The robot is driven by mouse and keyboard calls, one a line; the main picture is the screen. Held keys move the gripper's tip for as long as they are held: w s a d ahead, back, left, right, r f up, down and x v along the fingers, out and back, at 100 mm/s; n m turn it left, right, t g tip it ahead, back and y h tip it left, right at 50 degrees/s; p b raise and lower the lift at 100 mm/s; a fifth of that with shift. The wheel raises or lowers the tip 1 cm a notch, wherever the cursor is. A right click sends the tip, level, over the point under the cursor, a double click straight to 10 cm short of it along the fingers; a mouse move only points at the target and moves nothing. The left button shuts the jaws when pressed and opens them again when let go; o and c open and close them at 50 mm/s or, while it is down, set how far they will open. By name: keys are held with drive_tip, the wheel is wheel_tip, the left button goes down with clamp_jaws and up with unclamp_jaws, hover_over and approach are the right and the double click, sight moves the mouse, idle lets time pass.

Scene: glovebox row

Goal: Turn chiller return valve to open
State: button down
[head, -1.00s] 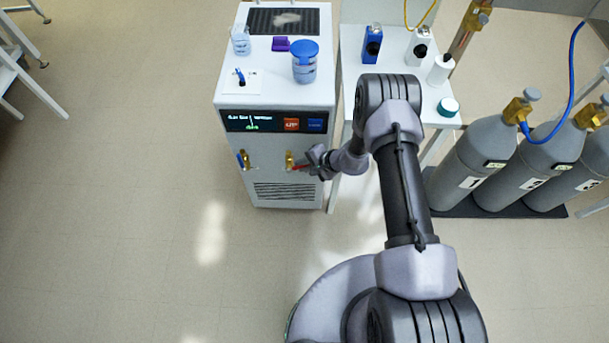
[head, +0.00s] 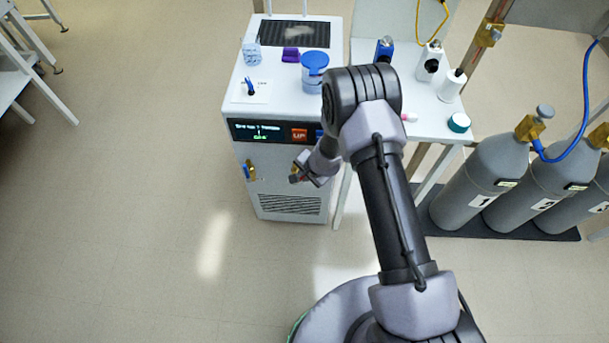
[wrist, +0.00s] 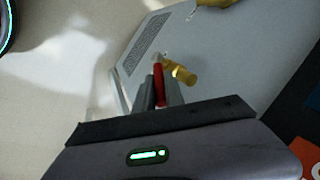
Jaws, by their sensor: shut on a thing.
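The chiller (head: 285,190) is a white cabinet with two brass valves on its front panel. The right valve has a red handle (wrist: 158,82) and a brass body (wrist: 183,74) in the wrist view. My gripper (wrist: 160,95) is shut on this red handle, with a finger on each side of it. In the head view my gripper (head: 296,177) sits in front of the right valve and hides most of it. The left valve (head: 249,170) has a blue handle that hangs about vertical. I read no label telling which is the return valve.
A lit display with an orange button (head: 299,135) is above the valves, and a vent grille (head: 290,204) below. A white side table (head: 425,122) with bottles and grey gas cylinders (head: 485,175) stand to the right.

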drive_tip(key=shift+s+f, duration=0.1)
drive_tip(key=c, duration=1.4)
unclamp_jaws()
drive_tip(key=shift+c, duration=0.2)
